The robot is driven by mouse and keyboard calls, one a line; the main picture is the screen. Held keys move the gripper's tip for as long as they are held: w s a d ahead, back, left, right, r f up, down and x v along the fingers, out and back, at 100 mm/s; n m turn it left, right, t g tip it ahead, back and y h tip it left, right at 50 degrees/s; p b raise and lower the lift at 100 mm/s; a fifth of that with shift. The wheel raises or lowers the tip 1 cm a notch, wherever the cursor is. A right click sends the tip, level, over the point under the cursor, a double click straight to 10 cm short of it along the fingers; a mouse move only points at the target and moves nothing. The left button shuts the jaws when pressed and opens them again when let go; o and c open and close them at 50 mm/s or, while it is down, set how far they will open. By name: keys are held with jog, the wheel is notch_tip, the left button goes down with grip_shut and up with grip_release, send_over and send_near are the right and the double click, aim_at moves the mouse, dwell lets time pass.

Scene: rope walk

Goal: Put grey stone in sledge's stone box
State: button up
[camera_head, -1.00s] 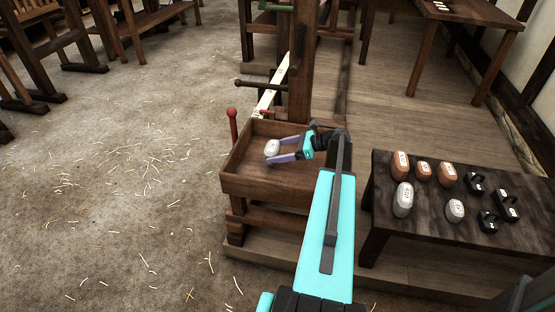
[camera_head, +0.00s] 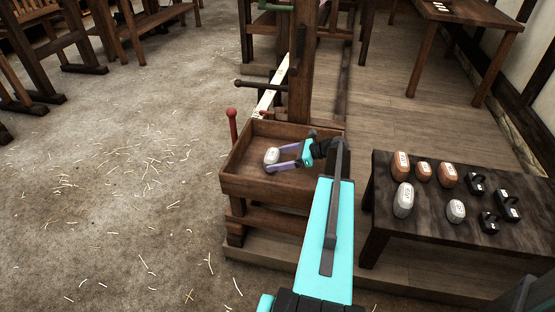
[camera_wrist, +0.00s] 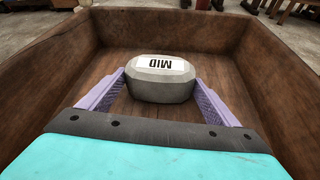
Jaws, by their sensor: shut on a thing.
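The grey stone (camera_wrist: 161,88), with a white label reading MID, is between the two purple fingers of my gripper (camera_wrist: 160,95). In the head view the stone (camera_head: 271,155) is at the fingertips of my gripper (camera_head: 274,160), inside the sledge's wooden stone box (camera_head: 255,187). In the wrist view the box walls (camera_wrist: 60,65) rise around the stone on the sides I can see. The stone is low, near the box floor; I cannot tell whether it touches it. My gripper is shut on the stone.
A dark table (camera_head: 435,220) at the right holds several orange and grey stones and black weights. A red-knobbed post (camera_head: 232,120) stands at the box's left. A wooden upright (camera_head: 301,75) rises behind the box. The straw-strewn floor at the left is open.

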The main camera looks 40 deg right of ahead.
jog(key=o, duration=1.5)
jog(key=shift+r, duration=0.1)
jog(key=shift+s+d+r, duration=0.15)
jog(key=shift+s+d, duration=0.1)
jog(key=shift+s, duration=0.05)
jog(key=shift+p+v, duration=0.6)
jog(key=shift+v, duration=2.75)
jog(key=shift+r, duration=0.1)
